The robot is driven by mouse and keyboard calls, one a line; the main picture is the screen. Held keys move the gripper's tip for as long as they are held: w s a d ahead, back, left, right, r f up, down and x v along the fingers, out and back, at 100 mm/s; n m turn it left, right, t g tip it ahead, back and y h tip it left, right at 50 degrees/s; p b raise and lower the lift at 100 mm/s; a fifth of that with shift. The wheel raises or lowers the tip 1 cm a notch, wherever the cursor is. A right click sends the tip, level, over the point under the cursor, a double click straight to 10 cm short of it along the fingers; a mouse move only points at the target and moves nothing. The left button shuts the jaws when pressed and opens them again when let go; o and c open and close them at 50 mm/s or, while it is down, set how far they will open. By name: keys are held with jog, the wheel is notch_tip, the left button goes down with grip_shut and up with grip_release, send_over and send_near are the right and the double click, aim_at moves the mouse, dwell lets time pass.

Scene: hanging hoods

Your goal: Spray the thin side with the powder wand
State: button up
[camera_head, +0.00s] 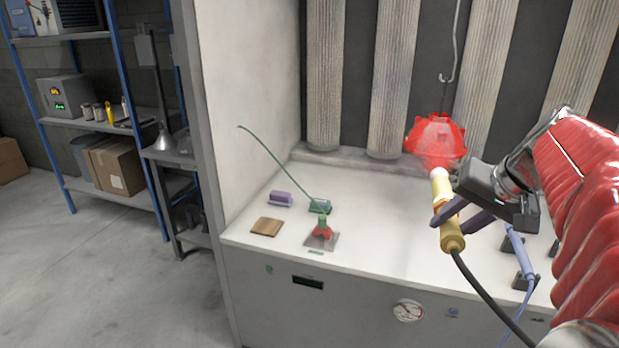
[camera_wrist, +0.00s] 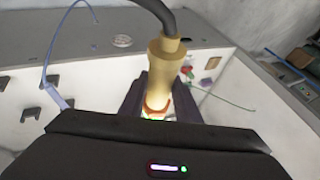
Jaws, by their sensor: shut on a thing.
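My gripper (camera_head: 459,212) is shut on the yellow powder wand (camera_head: 441,200), which stands nearly upright with its white tip up. A dark hose runs down from its lower end. A red hood (camera_head: 436,137) hangs from a hook, just above the wand tip. A pale reddish haze shows between the tip and the hood's lower part. Which side of the hood is thin, I cannot tell. In the wrist view the wand (camera_wrist: 165,65) rises between my dark fingers; its tip is hidden and the hood is not seen.
On the white booth floor (camera_head: 370,220) stand a red and green tool on a plate (camera_head: 322,236), a purple block (camera_head: 280,198) and a brown board (camera_head: 267,227). A blue wand (camera_head: 519,255) rests in a holder at right. Pleated filter columns (camera_head: 398,80) line the back.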

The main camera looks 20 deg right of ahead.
jog(key=shift+w+d, duration=0.35)
jog(key=shift+w, duration=0.15)
jog(key=shift+r, duration=0.15)
jog(key=shift+r, duration=1.4)
jog(key=shift+a, duration=0.1)
